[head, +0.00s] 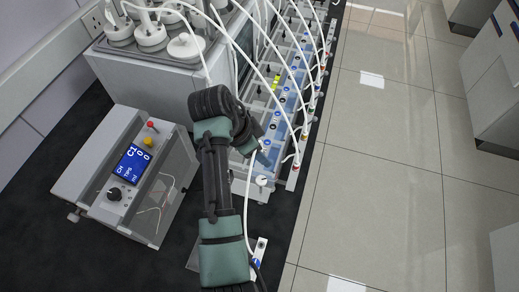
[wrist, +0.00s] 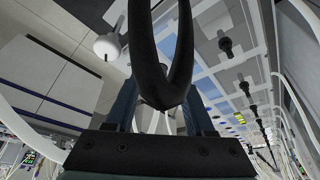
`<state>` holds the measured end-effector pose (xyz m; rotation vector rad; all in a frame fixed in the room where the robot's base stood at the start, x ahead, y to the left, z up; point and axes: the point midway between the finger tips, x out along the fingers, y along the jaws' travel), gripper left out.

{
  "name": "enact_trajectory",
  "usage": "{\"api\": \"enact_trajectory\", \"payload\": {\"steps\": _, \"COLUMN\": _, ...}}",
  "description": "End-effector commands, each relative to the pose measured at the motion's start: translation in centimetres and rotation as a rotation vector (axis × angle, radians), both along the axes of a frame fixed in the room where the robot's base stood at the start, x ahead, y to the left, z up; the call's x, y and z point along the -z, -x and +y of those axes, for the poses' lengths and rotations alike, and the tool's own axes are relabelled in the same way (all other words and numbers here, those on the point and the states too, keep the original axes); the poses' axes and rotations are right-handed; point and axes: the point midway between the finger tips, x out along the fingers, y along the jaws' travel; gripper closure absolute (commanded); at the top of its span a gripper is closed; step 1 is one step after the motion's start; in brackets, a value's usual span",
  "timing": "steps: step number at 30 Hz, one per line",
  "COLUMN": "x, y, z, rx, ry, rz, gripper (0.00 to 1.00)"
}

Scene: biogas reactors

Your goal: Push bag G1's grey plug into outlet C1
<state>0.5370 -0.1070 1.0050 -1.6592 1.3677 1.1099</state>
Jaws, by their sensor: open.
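My gripper (head: 262,156) is at the near end of the row of clear tanks, its blue-grey fingers low over the end tank. It is open, and I see nothing held between the fingers. In the wrist view a dark U-shaped form fills the middle, between the blue-grey fingers. A white round cap (head: 262,180) sits just below the gripper in the head view. A white round piece with a short stem (wrist: 107,45) shows at upper left in the wrist view. I cannot single out bag G1's grey plug or outlet C1; my arm hides part of this area.
A grey control box (head: 92,190) with a blue display (head: 130,165) stands left of my arm. Tanks with coloured ports and white tubes (head: 290,75) run toward the back. A small panel (head: 260,246) lies on the black bench, beside my arm. The tiled floor (head: 390,150) at right is clear.

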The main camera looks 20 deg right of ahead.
Motion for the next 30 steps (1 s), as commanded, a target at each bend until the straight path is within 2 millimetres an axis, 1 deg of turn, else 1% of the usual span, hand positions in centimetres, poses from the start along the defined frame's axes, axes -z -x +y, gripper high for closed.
{"api": "enact_trajectory", "payload": {"steps": 5, "x": -0.5, "y": -0.1, "z": 0.2, "rx": -0.001, "ry": 0.000, "rz": -0.003, "gripper": 0.46}}
{"api": "enact_trajectory", "payload": {"steps": 8, "x": -1.6, "y": 0.0, "z": 0.7, "rx": -0.002, "ry": 0.001, "rz": -0.005, "gripper": 0.46}}
{"api": "enact_trajectory", "payload": {"steps": 14, "x": -5.6, "y": 0.3, "z": 2.3, "rx": -0.001, "ry": -0.001, "rz": -0.008, "gripper": 0.46}}
{"api": "enact_trajectory", "payload": {"steps": 17, "x": -7.8, "y": 0.5, "z": 3.2, "rx": -0.002, "ry": 0.000, "rz": -0.006, "gripper": 0.46}}
{"api": "enact_trajectory", "payload": {"steps": 18, "x": -9.0, "y": 0.5, "z": 3.6, "rx": -0.003, "ry": -0.001, "rz": -0.005, "gripper": 0.46}}
{"api": "enact_trajectory", "payload": {"steps": 21, "x": -10.6, "y": 0.8, "z": 4.3, "rx": -0.002, "ry": -0.002, "rz": -0.002, "gripper": 0.46}}
{"api": "enact_trajectory", "payload": {"steps": 25, "x": -11.7, "y": 0.8, "z": 4.7, "rx": -0.003, "ry": -0.001, "rz": -0.001, "gripper": 0.46}}
{"api": "enact_trajectory", "payload": {"steps": 30, "x": -12.1, "y": 0.9, "z": 4.9, "rx": 0.000, "ry": 0.000, "rz": -0.001, "gripper": 0.46}}
